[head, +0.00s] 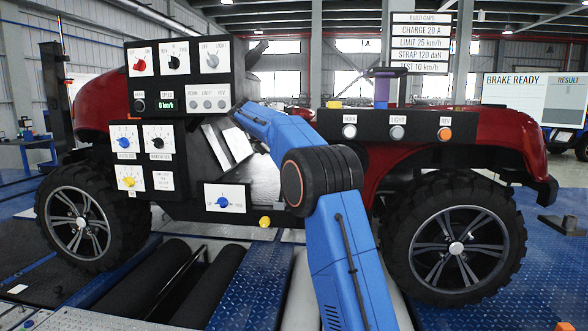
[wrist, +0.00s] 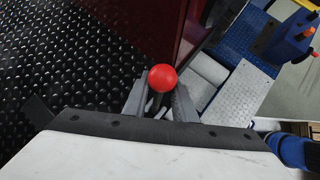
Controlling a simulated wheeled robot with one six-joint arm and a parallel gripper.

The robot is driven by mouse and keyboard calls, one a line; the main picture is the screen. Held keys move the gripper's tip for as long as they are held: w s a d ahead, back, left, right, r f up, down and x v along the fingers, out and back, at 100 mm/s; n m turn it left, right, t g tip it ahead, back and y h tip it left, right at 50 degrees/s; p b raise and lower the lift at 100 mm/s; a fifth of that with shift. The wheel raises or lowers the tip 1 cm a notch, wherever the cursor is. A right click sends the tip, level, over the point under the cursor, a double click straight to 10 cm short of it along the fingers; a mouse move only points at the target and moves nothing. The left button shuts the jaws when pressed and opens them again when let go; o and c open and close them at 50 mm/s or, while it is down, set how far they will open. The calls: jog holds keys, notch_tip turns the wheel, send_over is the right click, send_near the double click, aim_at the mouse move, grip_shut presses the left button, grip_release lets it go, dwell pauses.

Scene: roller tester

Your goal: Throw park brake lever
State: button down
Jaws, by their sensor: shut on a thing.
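The park brake lever shows in the wrist view as a red ball knob (wrist: 162,78) on a dark stem. My gripper (wrist: 160,96) is shut on the lever, one grey finger on each side of the stem just below the knob. The lower part of the stem is hidden by the fingers and the white wrist housing. In the head view my blue arm reaches in behind the black control panel, and the gripper and lever are hidden there.
The lever belongs to a red vehicle (head: 505,138) with large black tyres, standing by rollers (head: 165,275). Black panels with knobs (head: 205,58) and buttons (head: 397,132) flank my arm closely. A screen reading BRAKE READY (head: 515,98) stands at the right.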

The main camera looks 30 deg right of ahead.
jog(key=shift+w+a+r, duration=0.2)
jog(key=shift+w+a, duration=0.2)
jog(key=shift+a, duration=0.15)
jog(key=shift+w+a+r, duration=0.2)
jog(key=shift+w+a, duration=0.2)
jog(key=shift+a, duration=0.15)
jog(key=shift+r, duration=0.1)
jog(key=c, duration=1.5)
grip_release()
jog(key=shift+d, duration=0.1)
jog(key=shift+o, duration=0.2)
jog(key=shift+f, duration=0.2)
jog(key=v, duration=1.2)
